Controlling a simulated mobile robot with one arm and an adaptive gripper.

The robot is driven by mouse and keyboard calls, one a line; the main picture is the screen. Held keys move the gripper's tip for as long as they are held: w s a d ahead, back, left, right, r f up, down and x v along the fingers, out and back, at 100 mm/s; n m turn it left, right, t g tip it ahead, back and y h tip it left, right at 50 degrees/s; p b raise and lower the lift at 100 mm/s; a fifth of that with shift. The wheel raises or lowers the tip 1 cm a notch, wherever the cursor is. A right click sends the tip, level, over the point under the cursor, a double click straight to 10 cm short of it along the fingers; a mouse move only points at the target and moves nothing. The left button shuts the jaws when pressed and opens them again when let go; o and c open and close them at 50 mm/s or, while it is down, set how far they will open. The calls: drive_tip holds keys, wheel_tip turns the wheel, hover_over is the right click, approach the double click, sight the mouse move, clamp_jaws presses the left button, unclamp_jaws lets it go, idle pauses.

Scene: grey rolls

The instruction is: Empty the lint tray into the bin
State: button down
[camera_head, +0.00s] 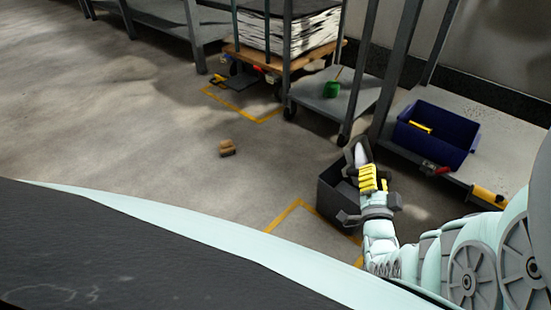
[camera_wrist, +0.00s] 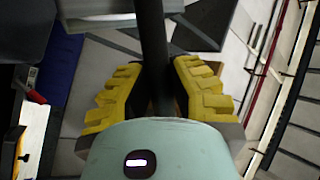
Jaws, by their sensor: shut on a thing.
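My gripper (camera_head: 372,178) has yellow padded fingers and is shut on a dark handle. In the wrist view the handle (camera_wrist: 153,50) runs up between the fingers (camera_wrist: 160,92). In the head view, a dark tray (camera_head: 349,158) with whitish lint (camera_head: 360,153) shows just beyond the fingers. It looks tilted, above the back right of a dark open bin (camera_head: 330,196) on the floor. The gripper and tray hide part of the bin. I cannot tell whether tray and bin touch, or see what lies inside the bin.
A blue crate (camera_head: 462,143) sits on a low shelf (camera_head: 515,140) to the right. A wheeled rack (camera_head: 320,106) with a green scoop (camera_head: 332,89) stands behind. A small brown block (camera_head: 227,148) lies on the floor. Yellow floor lines mark the bin's area. The left floor is clear.

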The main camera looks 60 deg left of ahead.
drive_tip(key=f+m+t+b, duration=0.1)
drive_tip(key=m+b, duration=0.1)
drive_tip(key=f+m+t+b, duration=0.1)
drive_tip(key=m+b, duration=0.1)
drive_tip(key=b, duration=0.1)
drive_tip(key=shift+w+d+f+t, duration=0.1)
drive_tip(key=shift+w+d+t, duration=0.1)
drive_tip(key=shift+d+t, duration=0.2)
idle(0.7)
